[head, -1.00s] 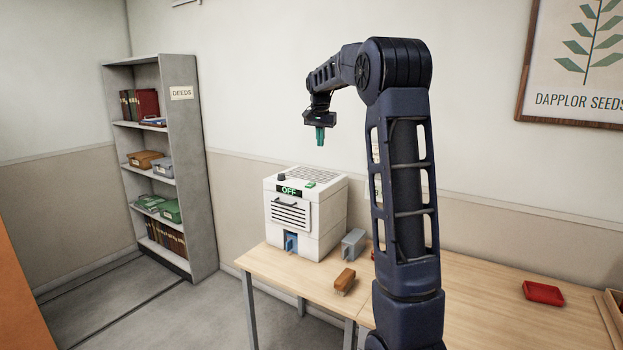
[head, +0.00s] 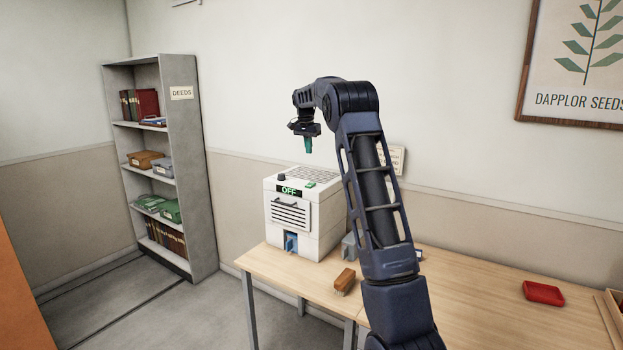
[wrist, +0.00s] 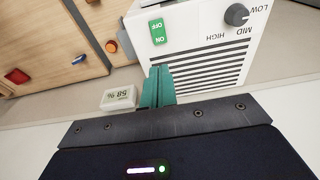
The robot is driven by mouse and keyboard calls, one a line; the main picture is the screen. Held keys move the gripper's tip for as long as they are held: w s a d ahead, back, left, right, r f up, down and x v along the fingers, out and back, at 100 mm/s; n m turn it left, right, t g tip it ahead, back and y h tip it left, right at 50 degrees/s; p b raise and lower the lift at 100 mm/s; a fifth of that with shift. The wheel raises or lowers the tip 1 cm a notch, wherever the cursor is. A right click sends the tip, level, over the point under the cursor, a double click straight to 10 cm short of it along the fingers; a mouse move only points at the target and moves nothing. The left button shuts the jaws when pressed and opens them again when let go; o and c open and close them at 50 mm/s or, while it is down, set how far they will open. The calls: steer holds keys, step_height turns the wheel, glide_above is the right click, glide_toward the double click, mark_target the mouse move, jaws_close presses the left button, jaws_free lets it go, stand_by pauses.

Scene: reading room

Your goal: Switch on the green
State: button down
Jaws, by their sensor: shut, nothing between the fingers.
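The green rocker switch (head: 310,184) is on the top of a white machine (head: 325,225), near its front edge. In the wrist view the green switch (wrist: 157,31) bears the words OFF and ON. A display (head: 289,189) on the machine's front reads OFF in green. My gripper (head: 308,152) has teal fingers pointing down, above the machine and apart from it. In the wrist view my gripper (wrist: 161,72) shows its fingers together, empty, with the switch just beyond the tips in the picture.
A dark knob (head: 281,177) sits left of the switch; LOW, MID and HIGH marks show in the wrist view. A brush (head: 344,281) and a grey block (head: 349,245) are beside the machine on the wooden table (head: 470,305). A red tray (head: 542,292) lies right.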

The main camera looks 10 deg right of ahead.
mark_target(312, 183)
steer(key=shift+f, duration=0.1)
steer(key=f, duration=0.4)
steer(key=w+d+f, duration=0.1)
steer(key=f, duration=0.8)
steer(key=shift+w+d+f, duration=0.25)
steer(key=shift+d+f, duration=0.05)
steer(key=shift+f, duration=0.05)
